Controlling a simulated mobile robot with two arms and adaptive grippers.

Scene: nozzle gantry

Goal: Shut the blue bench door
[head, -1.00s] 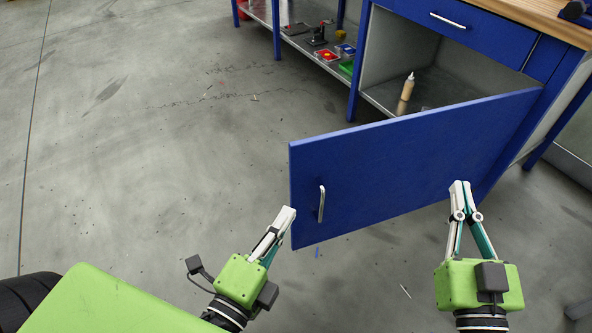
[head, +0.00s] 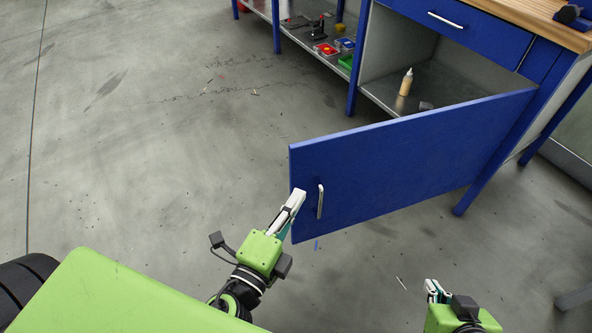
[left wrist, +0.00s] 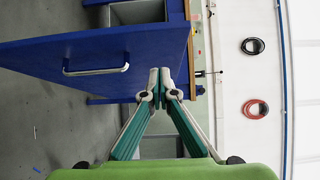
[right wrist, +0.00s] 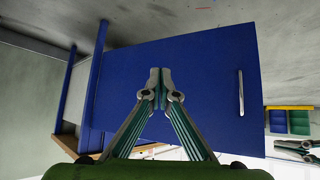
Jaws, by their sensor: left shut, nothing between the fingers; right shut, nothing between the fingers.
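The blue bench door (head: 405,160) hangs wide open from the right side of the cabinet, with its outer face towards me and a silver bar handle (head: 320,201) near its free left edge. It also shows in the left wrist view (left wrist: 45,57) and the right wrist view (right wrist: 185,70). My left gripper (head: 298,195) is shut and empty at the door's free edge, left of the handle; I cannot tell whether it touches. My right gripper (head: 432,290) is shut and empty, low in front of the door and apart from it.
The open cabinet holds a cream bottle (head: 406,82) and a small dark item (head: 426,106). A blue drawer (head: 455,25) sits above. A lower shelf (head: 300,40) with small coloured bins is at the back. The floor (head: 150,150) left of the door is clear.

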